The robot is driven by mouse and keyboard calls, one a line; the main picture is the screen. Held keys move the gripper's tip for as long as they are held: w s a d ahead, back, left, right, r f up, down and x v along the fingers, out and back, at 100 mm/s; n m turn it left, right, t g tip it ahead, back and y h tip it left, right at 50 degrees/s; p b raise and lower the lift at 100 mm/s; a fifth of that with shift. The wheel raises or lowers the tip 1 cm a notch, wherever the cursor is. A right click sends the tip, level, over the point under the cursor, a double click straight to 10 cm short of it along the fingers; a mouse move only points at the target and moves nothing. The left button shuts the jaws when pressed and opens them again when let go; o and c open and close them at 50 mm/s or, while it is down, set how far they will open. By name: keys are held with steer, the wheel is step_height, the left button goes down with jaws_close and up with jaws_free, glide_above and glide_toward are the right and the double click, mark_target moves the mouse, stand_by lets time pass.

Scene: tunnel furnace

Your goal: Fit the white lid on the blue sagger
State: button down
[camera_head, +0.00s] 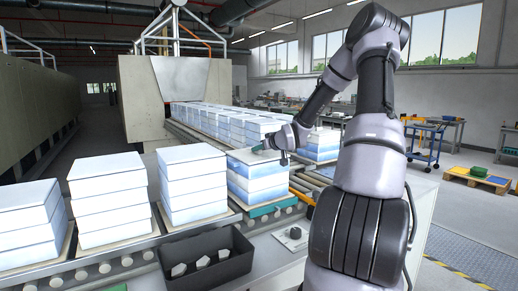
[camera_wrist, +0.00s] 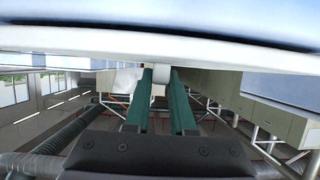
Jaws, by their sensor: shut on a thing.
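My gripper (camera_head: 260,149) is at the top of a stack of white and blue saggers on the conveyor. In the wrist view its green fingers (camera_wrist: 161,85) are shut on a small white knob (camera_wrist: 160,74). The knob appears to belong to the white lid (camera_wrist: 120,47), whose pale edge spans the upper part of that view. In the head view a pale top layer (camera_head: 243,157) lies just under the gripper, with a blue-tinted sagger (camera_head: 258,172) below it. I cannot tell whether the lid touches the sagger or is fully seated.
Several white stacks (camera_head: 108,200) stand on boards along the roller conveyor to the left. A row of saggers (camera_head: 215,120) leads back to the furnace mouth (camera_head: 180,78). A dark bin (camera_head: 205,265) with pale pieces sits in front. My arm covers part of the right side.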

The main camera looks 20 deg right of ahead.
steer(key=shift+f, duration=0.2)
steer(key=c, duration=0.7)
jaws_free()
steer(key=shift+s, duration=0.1)
steer(key=shift+v, duration=5.35)
